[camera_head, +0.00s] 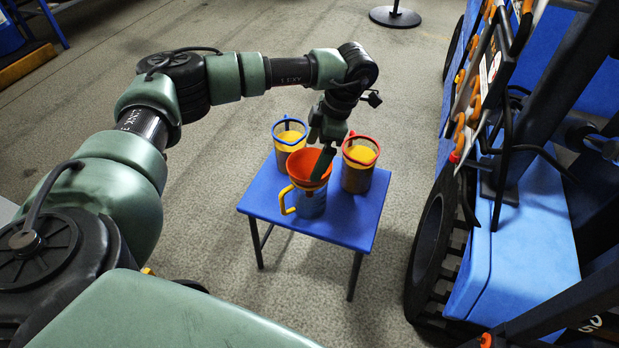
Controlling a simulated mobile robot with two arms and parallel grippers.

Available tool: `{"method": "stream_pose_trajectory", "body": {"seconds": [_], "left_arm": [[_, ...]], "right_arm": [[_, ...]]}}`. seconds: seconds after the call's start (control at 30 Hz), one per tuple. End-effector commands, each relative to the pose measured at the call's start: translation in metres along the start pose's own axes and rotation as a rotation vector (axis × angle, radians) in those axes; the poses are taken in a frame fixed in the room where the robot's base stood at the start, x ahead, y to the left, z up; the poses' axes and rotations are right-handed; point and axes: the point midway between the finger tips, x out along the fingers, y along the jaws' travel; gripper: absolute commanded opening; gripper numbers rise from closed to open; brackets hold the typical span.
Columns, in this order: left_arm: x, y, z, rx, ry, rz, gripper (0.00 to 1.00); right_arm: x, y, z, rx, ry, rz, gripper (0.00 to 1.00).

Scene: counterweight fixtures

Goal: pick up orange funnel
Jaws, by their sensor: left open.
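The orange funnel (299,165) sits in the top of a pitcher with a yellow handle (287,200), at the front of a small blue table (345,232). My left gripper (317,158) is open, pointing down at the funnel's right side. One dark green finger covers part of the funnel's mouth. I cannot tell whether the finger touches it. The funnel's lower part is hidden inside the pitcher. My right gripper is out of view.
A blue-rimmed pitcher (289,137) stands behind the funnel and a red-rimmed one (358,168) to its right, both close to my gripper. A blue wheeled machine with a black tyre (430,255) stands at the right. Grey floor is clear around the table.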

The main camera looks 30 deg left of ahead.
Motion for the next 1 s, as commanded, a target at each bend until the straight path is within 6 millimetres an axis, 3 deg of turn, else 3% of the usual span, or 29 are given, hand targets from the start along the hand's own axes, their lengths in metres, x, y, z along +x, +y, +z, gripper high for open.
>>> {"method": "stream_pose_trajectory", "body": {"seconds": [0.1,0.27,0.6,0.93,1.0], "left_arm": [[0.017,-0.001,0.001,0.001,-0.001,-0.001,1.00],[0.028,-0.001,0.001,0.002,-0.001,-0.001,1.00],[0.078,-0.001,0.002,0.002,-0.003,-0.002,1.00],[0.084,-0.001,0.002,0.002,-0.004,-0.001,1.00],[0.084,-0.001,0.002,0.002,-0.004,-0.001,0.81]], "right_arm": [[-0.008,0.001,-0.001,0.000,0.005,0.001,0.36],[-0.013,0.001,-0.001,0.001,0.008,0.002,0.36],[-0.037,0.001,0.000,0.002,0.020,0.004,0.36],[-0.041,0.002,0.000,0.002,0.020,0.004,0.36],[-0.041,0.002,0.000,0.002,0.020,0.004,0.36]]}}
